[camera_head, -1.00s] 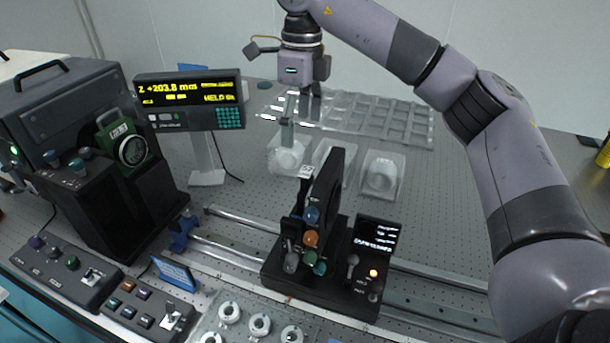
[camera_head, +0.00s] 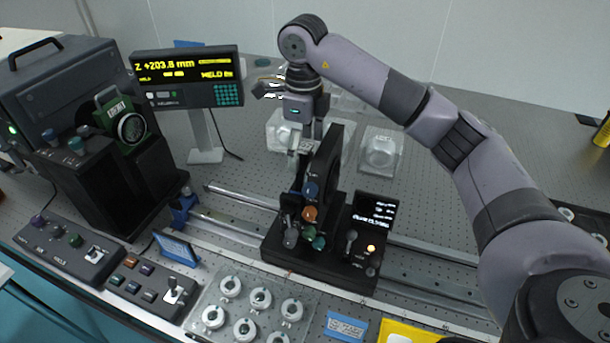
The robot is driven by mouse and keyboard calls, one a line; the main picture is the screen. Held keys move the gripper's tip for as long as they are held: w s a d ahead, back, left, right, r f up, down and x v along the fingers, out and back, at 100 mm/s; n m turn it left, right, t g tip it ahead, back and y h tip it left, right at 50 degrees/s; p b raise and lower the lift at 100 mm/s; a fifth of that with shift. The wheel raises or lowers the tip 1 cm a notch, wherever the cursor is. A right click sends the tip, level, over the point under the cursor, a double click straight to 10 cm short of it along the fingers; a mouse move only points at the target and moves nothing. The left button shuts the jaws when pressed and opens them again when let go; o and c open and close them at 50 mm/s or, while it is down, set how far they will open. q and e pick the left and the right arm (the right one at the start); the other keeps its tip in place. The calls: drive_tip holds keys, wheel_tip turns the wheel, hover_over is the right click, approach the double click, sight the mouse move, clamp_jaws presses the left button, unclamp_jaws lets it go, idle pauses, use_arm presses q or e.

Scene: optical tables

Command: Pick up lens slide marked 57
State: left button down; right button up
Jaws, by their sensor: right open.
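My right gripper (camera_head: 304,138) points down just behind and above the black lens carriage (camera_head: 322,268), its fingers apart. A small pale tab (camera_head: 299,172) shows low between the fingers and the carriage's upright plate; I cannot tell whether the fingers touch it. I can read no 57 on any slide, so I cannot tell which piece is the marked one. The carriage's dark upright plate (camera_head: 328,165) hides part of the fingers' surroundings. My left gripper is not in view.
The carriage sits on a metal rail (camera_head: 430,262). Clear boxes stand behind, one at the right (camera_head: 380,153). A display (camera_head: 187,78) and a dark instrument (camera_head: 95,190) stand left. A clear tray (camera_head: 207,312) of ring mounts lies in front, beside a blue label (camera_head: 346,327).

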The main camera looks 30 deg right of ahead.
sight(305, 166)
drive_tip(key=shift+s+f+p, duration=0.1)
drive_tip(key=shift+f+p, duration=0.25)
drive_tip(key=shift+f, duration=0.05)
wheel_tip(305, 166, down, 3)
drive_tip(key=shift+s+d+f+p, duration=0.1)
drive_tip(key=shift+s+f+p, duration=0.1)
drive_tip(key=shift+p, duration=0.65)
drive_tip(key=shift+w+f, duration=0.1)
drive_tip(key=shift+f, duration=0.3)
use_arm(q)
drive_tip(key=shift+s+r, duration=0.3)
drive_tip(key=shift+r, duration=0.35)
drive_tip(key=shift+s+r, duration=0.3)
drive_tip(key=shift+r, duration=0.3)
use_arm(e)
drive_tip(key=shift+c, duration=0.2)
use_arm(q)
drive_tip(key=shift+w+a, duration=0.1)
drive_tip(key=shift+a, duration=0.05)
use_arm(e)
drive_tip(key=c, duration=1.4)
